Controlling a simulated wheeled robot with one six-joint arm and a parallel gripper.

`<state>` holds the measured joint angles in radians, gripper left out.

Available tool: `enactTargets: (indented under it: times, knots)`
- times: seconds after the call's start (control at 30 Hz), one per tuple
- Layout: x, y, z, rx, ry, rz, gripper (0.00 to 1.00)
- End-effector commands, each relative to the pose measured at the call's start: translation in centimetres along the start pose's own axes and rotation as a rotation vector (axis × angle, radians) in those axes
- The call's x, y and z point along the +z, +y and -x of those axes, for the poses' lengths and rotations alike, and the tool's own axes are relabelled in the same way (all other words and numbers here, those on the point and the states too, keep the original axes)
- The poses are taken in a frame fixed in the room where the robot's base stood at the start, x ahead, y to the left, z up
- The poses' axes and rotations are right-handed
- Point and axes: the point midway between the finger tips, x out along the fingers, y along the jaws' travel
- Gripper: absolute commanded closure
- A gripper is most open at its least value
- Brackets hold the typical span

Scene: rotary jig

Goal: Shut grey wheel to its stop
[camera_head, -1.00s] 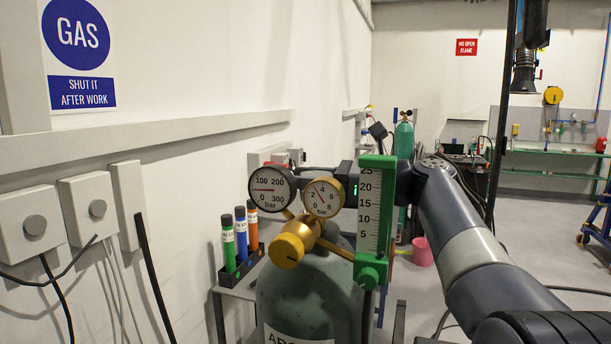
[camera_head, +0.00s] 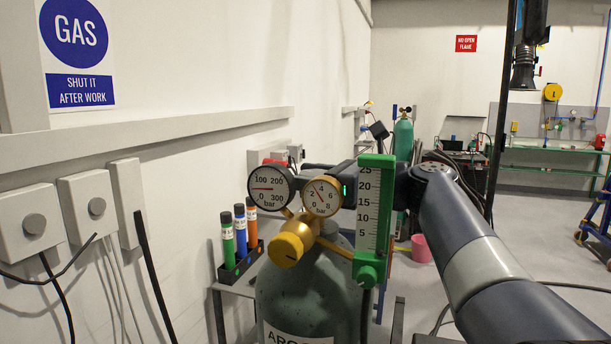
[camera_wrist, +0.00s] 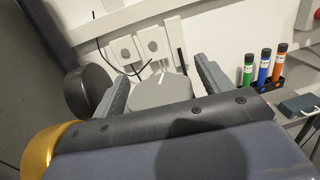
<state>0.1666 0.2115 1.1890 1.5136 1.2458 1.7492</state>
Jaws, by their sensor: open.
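The grey wheel (camera_wrist: 162,92) has a white line on its face and shows in the wrist view, between the two fingers of my gripper (camera_wrist: 160,76). The fingers are apart, one on each side of it; I cannot tell whether either touches it. In the head view the wheel is hidden behind the regulator. There only my dark wrist (camera_head: 347,180) shows, behind the gauges and the green scale. The argon cylinder (camera_head: 305,295) stands below.
Two gauges (camera_head: 271,188) (camera_head: 322,196), a yellow knob (camera_head: 286,249) and a green flow scale (camera_head: 372,215) stand in front of my wrist. Green, blue and orange tubes (camera_head: 240,231) stand in a rack at left. The wall with socket boxes (camera_head: 30,222) is further left.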

Motion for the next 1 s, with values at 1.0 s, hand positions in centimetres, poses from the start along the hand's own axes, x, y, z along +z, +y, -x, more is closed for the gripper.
enactTargets:
  times: [1.0]
  knots:
    - [9.8,0.0,0.0,0.0,0.0,0.001,0.27]
